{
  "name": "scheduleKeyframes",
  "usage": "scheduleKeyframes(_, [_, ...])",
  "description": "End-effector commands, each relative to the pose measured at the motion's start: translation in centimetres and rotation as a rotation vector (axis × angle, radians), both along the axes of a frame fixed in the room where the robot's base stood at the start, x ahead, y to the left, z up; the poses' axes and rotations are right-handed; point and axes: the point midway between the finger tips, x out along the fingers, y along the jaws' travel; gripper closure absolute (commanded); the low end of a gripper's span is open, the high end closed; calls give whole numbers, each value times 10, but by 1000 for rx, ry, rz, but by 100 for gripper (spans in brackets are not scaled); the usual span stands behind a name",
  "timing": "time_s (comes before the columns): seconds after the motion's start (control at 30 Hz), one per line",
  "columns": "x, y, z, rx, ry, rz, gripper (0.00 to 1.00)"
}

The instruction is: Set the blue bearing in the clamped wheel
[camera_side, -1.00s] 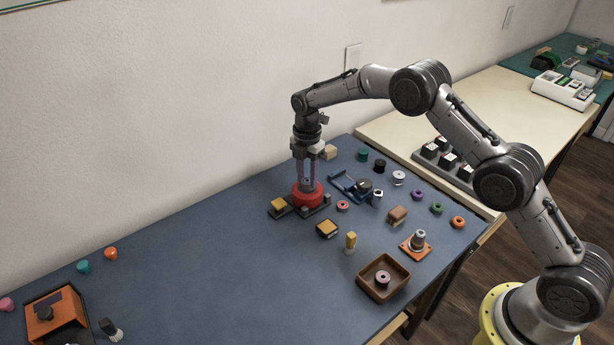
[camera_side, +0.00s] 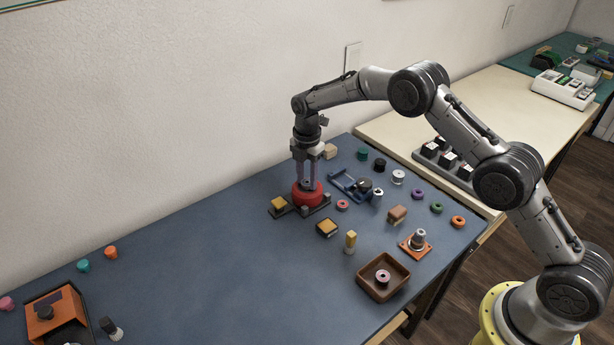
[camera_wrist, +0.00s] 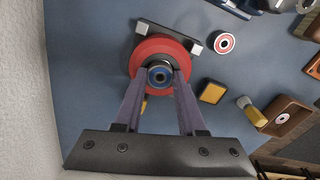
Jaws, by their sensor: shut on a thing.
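The red wheel (camera_side: 302,196) sits in a dark clamp (camera_side: 326,201) near the back of the blue mat; the wheel also shows in the wrist view (camera_wrist: 153,45). The blue bearing (camera_wrist: 160,75), a ring with a dark centre, is at the wheel's hub in the wrist view. My gripper (camera_wrist: 158,80) is shut on the bearing, a finger on each side. In the side view my gripper (camera_side: 307,183) points straight down over the wheel's middle. The fingers hide part of the hub, and I cannot tell how deep the bearing sits.
A red-rimmed bearing (camera_side: 342,204) and a yellow-topped block (camera_side: 327,228) lie just right of the clamp. A brown tray (camera_side: 365,288) with a pinkish ring is at the front. Many small parts lie to the right. The mat's left middle is clear.

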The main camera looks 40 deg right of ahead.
Motion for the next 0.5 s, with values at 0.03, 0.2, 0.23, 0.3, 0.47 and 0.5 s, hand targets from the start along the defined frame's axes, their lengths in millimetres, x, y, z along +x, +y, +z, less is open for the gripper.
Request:
scheduleKeyframes(0.03, [0,0,-1,0,0,0,100])
scheduleKeyframes(0.2, [0,0,-2,0,0,0,48])
scheduleKeyframes(0.23, [0,0,-2,0,0,0,48])
scheduleKeyframes(0.3, [0,0,-2,0,0,0,48])
scheduleKeyframes(0.47, [0,0,-1,0,0,0,48])
scheduleKeyframes(0.5, [0,0,1,0,0,0,48])
